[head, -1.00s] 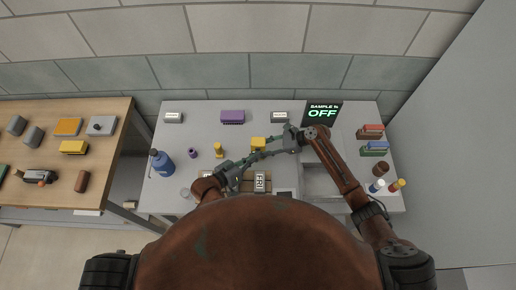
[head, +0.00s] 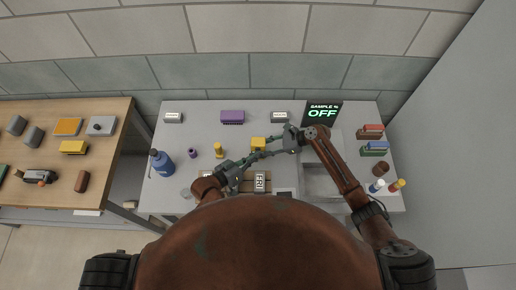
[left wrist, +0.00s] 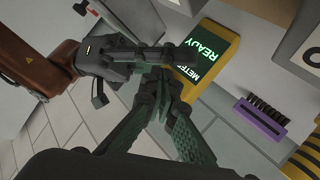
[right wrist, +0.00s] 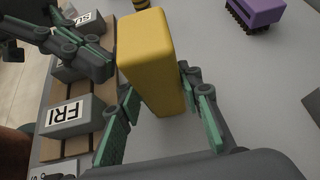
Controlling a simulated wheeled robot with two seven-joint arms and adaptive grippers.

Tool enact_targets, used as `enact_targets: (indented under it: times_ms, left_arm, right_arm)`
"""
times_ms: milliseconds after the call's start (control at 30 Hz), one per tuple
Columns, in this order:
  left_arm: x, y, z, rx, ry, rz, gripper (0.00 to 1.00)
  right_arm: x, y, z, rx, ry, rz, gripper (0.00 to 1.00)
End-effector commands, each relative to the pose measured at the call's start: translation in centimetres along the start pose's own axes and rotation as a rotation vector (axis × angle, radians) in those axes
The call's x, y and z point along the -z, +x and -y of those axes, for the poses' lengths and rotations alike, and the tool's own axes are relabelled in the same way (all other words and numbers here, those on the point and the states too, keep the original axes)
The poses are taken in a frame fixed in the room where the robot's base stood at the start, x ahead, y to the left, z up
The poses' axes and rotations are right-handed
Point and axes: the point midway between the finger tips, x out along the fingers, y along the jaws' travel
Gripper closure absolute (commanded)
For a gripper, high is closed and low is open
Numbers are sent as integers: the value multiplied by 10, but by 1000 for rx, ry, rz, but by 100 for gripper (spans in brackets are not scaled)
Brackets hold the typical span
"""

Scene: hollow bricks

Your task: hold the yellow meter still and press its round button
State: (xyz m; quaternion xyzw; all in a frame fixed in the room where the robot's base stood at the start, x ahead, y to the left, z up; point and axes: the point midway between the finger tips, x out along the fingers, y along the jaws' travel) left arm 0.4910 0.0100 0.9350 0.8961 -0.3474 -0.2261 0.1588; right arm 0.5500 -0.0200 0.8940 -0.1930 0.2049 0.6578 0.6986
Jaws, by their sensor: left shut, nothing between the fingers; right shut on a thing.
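The yellow meter (head: 258,143) stands upright on the grey table. In the left wrist view its screen reads METER READY (left wrist: 206,50). My right gripper (right wrist: 160,112) is shut on the meter, one finger on each side of it. My left gripper (left wrist: 163,84) is shut and empty, its fingertips close to the meter's screen side. It also shows at the upper left of the right wrist view, beside the meter. I cannot tell whether it touches the meter. The round button is not visible, and the left fingers cover part of that face.
A sign (head: 322,112) at the back reads SAMPLE is OFF. Lettered blocks, one reading FRI (right wrist: 66,114), lie in front. A grey tray (head: 320,182) is at the right.

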Motion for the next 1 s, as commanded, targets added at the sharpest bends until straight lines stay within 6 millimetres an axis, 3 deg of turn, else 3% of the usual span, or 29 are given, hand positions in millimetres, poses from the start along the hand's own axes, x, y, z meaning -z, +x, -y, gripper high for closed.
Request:
enact_targets:
  times_ms: [467, 1000]
  left_arm:
    - [-6, -6, -5, 0, -1, 2, 100]
    - [-30, -41, -30, 0, 0, 2, 100]
  right_arm:
    - [0, 0, 0, 0, 1, 0, 86]
    - [0, 0, 0, 0, 1, 0, 86]
